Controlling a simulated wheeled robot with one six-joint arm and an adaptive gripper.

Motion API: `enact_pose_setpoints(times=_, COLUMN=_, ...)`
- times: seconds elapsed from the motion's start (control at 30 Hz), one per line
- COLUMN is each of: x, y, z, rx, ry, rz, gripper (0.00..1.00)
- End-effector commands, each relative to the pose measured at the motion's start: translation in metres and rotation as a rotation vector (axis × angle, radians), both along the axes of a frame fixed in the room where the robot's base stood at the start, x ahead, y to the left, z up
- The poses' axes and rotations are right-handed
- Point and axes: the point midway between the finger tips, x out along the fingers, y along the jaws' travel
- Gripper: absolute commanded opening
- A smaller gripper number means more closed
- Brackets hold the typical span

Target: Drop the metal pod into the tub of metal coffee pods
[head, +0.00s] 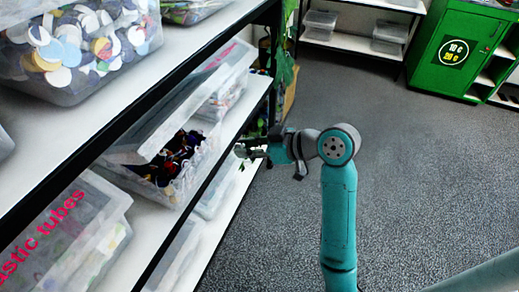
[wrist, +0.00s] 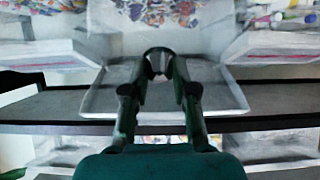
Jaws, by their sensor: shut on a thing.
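My gripper (wrist: 160,72) is shut on a small, round, dark metallic pod (wrist: 158,58), which sits between the fingertips. In the head view my gripper (head: 244,150) is at the middle shelf's edge, just right of a clear tub (head: 172,192). This tub holds small dark and coloured pieces, and a clear lid or panel leans over it. I cannot read a label on it, so I cannot tell for sure that it is the metal pod tub. In the wrist view a clear tub (wrist: 240,100) with colourful contents lies beyond the fingertips.
A tub of large coloured discs (head: 80,45) stands on the upper shelf (head: 110,90). A tub labelled in red, "...astic tubes" (head: 65,235), is at lower left. Another clear tub (head: 235,75) stands farther back. A green cabinet (head: 460,50) is at far right. The grey floor (head: 420,170) is open.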

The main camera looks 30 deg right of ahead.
Motion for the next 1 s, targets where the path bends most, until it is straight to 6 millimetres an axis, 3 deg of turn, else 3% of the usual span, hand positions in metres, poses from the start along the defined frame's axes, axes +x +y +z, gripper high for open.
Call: enact_pose_setpoints(times=1.0, x=0.098, y=0.072, z=-0.011, rx=0.0, ry=0.001, rz=0.002, gripper=0.14)
